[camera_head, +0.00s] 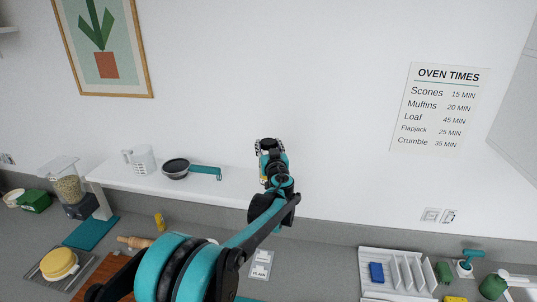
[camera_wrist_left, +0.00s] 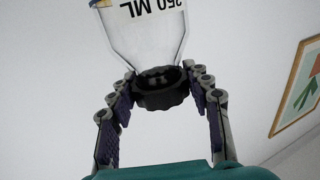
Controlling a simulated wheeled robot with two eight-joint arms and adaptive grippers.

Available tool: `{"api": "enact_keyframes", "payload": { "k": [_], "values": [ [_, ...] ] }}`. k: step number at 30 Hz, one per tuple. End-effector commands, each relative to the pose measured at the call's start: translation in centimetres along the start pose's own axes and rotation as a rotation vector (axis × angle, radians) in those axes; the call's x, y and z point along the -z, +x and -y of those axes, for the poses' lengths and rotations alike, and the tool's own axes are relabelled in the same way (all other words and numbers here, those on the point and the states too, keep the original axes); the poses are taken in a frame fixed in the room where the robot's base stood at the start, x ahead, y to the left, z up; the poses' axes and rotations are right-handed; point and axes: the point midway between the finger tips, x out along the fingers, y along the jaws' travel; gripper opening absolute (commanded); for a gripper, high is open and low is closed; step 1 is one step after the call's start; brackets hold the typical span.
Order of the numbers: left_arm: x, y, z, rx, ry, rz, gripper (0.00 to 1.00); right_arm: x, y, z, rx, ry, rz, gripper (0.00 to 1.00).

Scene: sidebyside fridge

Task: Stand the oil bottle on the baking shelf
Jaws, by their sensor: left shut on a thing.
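The oil bottle (camera_wrist_left: 152,35) is clear, with a black cap and "250 ML" lettering that appears upside down in the left wrist view. My left gripper (camera_wrist_left: 160,78) is shut on it, with the fingertips on both sides at the neck and cap. In the head view my left gripper (camera_head: 270,150) is at the right end of the white baking shelf (camera_head: 140,179). It hides most of the bottle there, so I cannot tell whether the base touches the shelf. My right gripper is not in view.
A measuring jug (camera_head: 142,159) and a sieve with a teal handle (camera_head: 176,168) stand on the shelf, left of my gripper. A grain dispenser (camera_head: 67,188) is by the shelf's left end. A white rack (camera_head: 398,270) is on the counter at right.

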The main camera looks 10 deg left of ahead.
Motion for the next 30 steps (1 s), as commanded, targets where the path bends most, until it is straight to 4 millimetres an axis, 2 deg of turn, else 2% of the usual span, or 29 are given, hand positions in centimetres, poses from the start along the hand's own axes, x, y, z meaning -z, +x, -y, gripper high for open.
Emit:
{"api": "enact_keyframes", "payload": {
  "k": [6, 9, 20, 21, 23, 30],
  "values": [
    [-2.9, 0.0, 0.0, 0.0, 0.001, 0.0, 0.0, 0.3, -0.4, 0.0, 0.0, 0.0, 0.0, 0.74],
    [-3.6, 0.0, 0.0, 0.0, 0.001, 0.0, 0.0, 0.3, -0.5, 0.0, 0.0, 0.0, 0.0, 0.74],
    [-4.1, -0.1, 0.0, 0.0, 0.001, 0.0, 0.0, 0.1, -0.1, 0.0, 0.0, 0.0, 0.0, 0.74],
    [-4.2, 0.0, 0.0, 0.0, 0.0, 0.0, 0.54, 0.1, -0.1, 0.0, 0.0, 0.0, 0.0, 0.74],
    [-4.1, 0.0, 0.0, 0.0, 0.0, 0.0, 0.7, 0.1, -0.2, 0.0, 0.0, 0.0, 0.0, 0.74],
    [-4.0, -0.1, 0.0, 0.0, 0.0, 0.0, 0.7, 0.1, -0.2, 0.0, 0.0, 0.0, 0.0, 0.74]
  ]
}}
